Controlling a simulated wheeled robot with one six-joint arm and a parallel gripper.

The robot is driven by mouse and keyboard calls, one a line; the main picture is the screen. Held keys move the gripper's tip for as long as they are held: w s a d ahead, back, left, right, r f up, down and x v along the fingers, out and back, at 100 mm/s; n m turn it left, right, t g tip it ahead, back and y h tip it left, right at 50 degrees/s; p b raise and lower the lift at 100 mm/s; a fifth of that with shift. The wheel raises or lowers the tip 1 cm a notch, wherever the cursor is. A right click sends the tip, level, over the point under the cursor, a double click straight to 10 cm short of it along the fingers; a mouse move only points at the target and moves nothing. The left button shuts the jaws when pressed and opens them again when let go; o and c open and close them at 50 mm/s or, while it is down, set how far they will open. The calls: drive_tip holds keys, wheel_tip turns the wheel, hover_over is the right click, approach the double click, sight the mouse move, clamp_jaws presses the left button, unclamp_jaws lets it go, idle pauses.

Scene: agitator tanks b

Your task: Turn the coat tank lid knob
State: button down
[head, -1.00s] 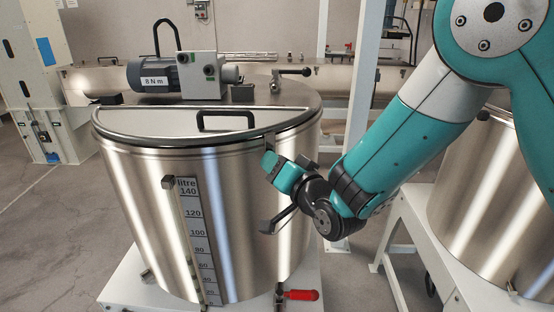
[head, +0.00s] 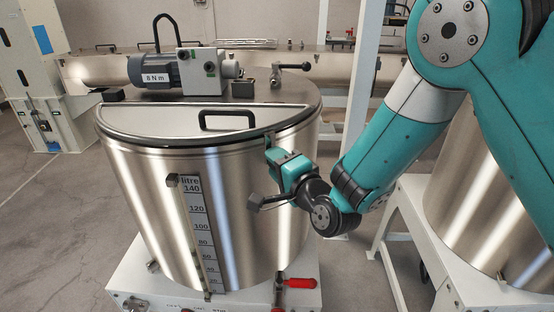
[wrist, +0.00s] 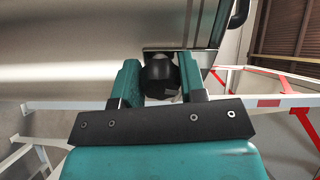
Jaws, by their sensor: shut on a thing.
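The coat tank (head: 150,195) is a large shiny steel drum with a flat lid (head: 165,120) that has a black handle. My gripper (head: 273,158) is at the tank's front right side, just below the lid rim. In the wrist view, its two teal fingers stand on either side of a dark round knob (wrist: 160,78), shut on it. The knob sits under a small metal bracket at the tank wall. In the head view the fingers hide the knob.
A motor (head: 155,72) and gearbox sit on the lid. A litre scale (head: 197,220) runs down the tank front. A red-handled valve (head: 300,283) is low on the tank. Another steel tank (head: 490,200) stands right, behind my arm. Bare floor lies left.

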drive_tip(key=shift+d+m, duration=0.1)
drive_tip(key=shift+m, duration=0.4)
drive_tip(key=shift+c, duration=1.8)
unclamp_jaws()
drive_tip(key=shift+f, duration=0.1)
drive_tip(key=shift+s+b, duration=0.2)
drive_tip(key=shift+b, duration=0.2)
drive_tip(key=b+v, duration=0.5)
drive_tip(key=b, duration=0.1)
drive_tip(key=shift+s+d, duration=0.2)
